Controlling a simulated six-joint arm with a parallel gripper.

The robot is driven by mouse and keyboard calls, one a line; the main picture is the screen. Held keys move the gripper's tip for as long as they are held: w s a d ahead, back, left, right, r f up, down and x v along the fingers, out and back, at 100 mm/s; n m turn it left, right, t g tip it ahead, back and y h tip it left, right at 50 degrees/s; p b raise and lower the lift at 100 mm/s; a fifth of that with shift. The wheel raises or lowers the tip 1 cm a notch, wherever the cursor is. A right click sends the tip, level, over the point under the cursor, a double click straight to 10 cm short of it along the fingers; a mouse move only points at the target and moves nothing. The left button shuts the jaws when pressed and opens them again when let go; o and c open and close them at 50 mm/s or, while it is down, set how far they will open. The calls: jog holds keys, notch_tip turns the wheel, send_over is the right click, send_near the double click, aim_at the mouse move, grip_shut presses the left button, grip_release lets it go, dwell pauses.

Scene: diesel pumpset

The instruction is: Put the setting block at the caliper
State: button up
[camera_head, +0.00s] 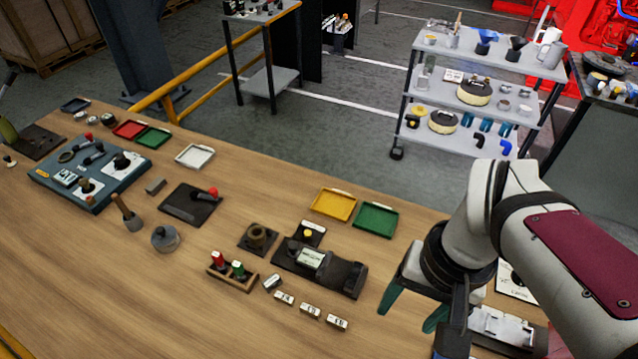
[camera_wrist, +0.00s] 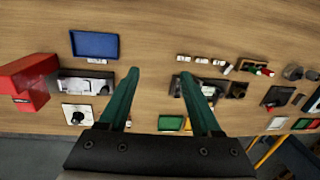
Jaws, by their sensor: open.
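Several small pale labelled blocks lie in a loose row on the wooden table; any setting block is likely among them, but the labels are too small to read: one (camera_head: 284,298), a middle one (camera_head: 310,310) and an end one (camera_head: 337,323). They also show in the wrist view, the middle one (camera_wrist: 201,60) among them. A dark fixture with a pale display (camera_head: 312,258) lies behind them; I cannot tell surely that it is the caliper. My gripper (camera_head: 412,306) has green fingers, open and empty, above the table right of the blocks. It also shows in the wrist view (camera_wrist: 160,73).
A wooden rack with red and green pieces (camera_head: 232,271) stands left of the blocks. Yellow (camera_head: 334,204) and green (camera_head: 375,220) trays lie behind the fixture. A blue tray (camera_wrist: 95,44) and red box (camera_wrist: 26,86) show in the wrist view. The front table area is clear.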

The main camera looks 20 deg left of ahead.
jog(key=w+a+f+n, duration=0.1)
jog(key=w+a+n, duration=0.4)
jog(key=a, duration=0.3)
jog(key=n+h, duration=0.1)
jog(key=n, duration=0.7)
send_over(272, 281)
notch_tip(272, 281, down, 7)
jog(key=shift+t, duration=0.3)
notch_tip(272, 281, down, 16)
jog(key=shift+r, duration=0.1)
grip_shut()
